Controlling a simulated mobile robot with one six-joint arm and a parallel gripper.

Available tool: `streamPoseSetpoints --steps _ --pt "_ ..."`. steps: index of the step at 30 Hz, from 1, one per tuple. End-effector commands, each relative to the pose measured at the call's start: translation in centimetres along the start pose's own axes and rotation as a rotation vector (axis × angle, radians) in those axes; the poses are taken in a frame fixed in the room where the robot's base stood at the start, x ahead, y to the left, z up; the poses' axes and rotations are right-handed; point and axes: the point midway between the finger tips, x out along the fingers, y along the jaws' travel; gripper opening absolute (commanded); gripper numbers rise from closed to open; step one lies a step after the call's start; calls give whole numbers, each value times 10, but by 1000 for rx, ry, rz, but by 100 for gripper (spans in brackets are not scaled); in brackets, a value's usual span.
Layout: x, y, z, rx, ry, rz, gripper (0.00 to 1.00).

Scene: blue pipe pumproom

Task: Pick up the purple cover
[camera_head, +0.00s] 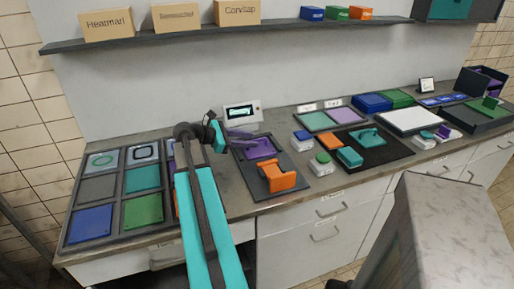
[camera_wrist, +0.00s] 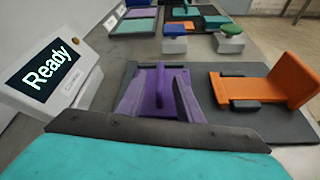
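The purple cover (camera_head: 261,149) sits on a dark grey mat (camera_head: 250,183) on the bench, left of the middle of the head view. My gripper (camera_head: 216,133) is to the left of the cover in the head view, partly hidden by my arm. In the wrist view a dark bar and teal part at the bottom edge hide the near end of the cover.
An orange bracket (camera_head: 278,178) stands on the same mat, in front of the cover. A display reading "Ready" (camera_wrist: 45,77) stands behind the mat. White blocks with blue (camera_head: 301,141) and green (camera_head: 322,164) tops stand to the right. A compartment tray (camera_head: 118,203) is at left.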

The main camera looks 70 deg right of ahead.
Motion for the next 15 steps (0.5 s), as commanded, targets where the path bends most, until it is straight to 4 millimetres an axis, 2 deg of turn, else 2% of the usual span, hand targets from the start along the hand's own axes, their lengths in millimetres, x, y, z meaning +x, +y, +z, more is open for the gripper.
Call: streamPoseSetpoints --steps 10,15 --pt "37 0 1 0 -1 -2 33" --pt "48 0 0 0 0 0 33"
